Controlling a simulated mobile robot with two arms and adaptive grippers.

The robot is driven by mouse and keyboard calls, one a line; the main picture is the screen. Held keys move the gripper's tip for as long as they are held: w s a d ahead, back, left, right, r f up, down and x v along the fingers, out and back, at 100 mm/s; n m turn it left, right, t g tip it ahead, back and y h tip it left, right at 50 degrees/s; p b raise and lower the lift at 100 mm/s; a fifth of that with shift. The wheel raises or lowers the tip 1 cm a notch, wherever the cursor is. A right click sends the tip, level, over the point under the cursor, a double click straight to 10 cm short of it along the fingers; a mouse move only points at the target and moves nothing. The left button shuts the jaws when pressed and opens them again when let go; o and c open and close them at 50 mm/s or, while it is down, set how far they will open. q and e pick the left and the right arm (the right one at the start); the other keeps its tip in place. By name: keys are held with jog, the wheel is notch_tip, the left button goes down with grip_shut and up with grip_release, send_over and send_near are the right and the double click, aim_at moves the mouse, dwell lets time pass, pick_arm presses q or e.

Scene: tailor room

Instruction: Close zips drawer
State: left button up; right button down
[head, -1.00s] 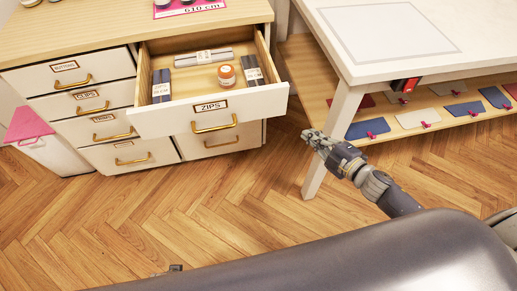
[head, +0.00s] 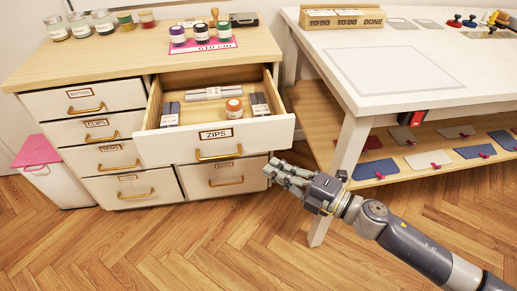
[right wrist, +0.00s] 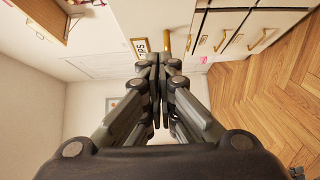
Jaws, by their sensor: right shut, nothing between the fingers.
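The zips drawer (head: 215,143) is pulled out of the dresser at the top right of its drawer stack. It has a white front, a ZIPS label and a brass handle (head: 218,153). Inside lie grey packets (head: 207,93) and an orange-lidded jar (head: 234,108). My right gripper (head: 272,170) is shut and empty, in front of the dresser, below and to the right of the drawer front in the head view. In the right wrist view its closed fingers (right wrist: 160,62) point toward the white fronts and a label. My left gripper is not in view.
The wooden dresser top (head: 130,50) holds several jars and spools. A white table (head: 410,65) stands to the right, its leg (head: 340,175) close to my right arm. A pink-lidded bin (head: 55,170) is at the left. The wooden floor in front is clear.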

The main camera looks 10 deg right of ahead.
aim_at(241, 141)
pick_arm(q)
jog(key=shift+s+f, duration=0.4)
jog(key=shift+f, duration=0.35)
pick_arm(e)
jog(key=shift+w+a, duration=0.55)
jog(key=shift+w, duration=0.65)
jog(key=shift+w+a, duration=0.55)
jog(key=shift+w, duration=0.65)
jog(key=shift+w+a, duration=0.55)
jog(key=shift+w, duration=0.65)
